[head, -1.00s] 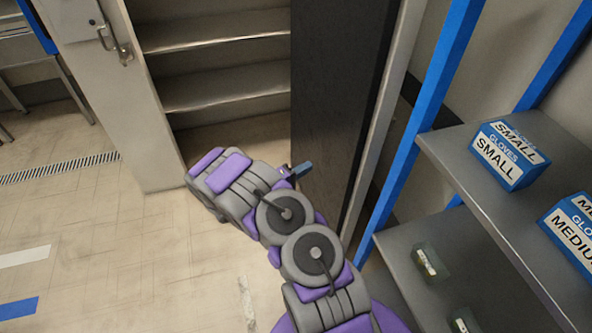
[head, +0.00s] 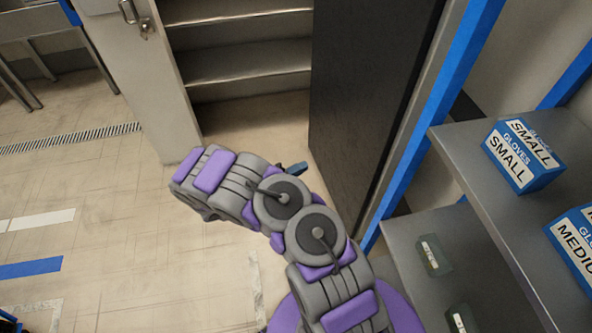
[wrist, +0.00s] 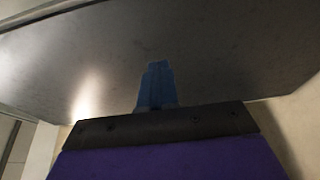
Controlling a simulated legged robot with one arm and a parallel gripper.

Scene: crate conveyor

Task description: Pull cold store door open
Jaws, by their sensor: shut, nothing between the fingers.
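The cold store stands open in the head view, with bare grey shelves inside. A dark panel (head: 370,90), which looks like the inner face of the swung-out door, stands upright right of the opening. A pale panel (head: 150,75) with a metal handle (head: 138,18) stands left of the opening. My gripper (head: 292,169) is low in front of the opening, left of the dark panel; its blue tips are partly hidden by my arm. In the wrist view, the shut blue fingers (wrist: 157,85) point at a smooth dark grey surface (wrist: 220,55). I cannot tell if they touch it.
A shelf rack with blue posts (head: 440,100) stands close to the dark panel's right side. It holds glove boxes (head: 522,155) and small containers (head: 434,256). The floor (head: 90,190) at left is open, with a drain grate (head: 70,138). A table (head: 50,25) stands at the far left.

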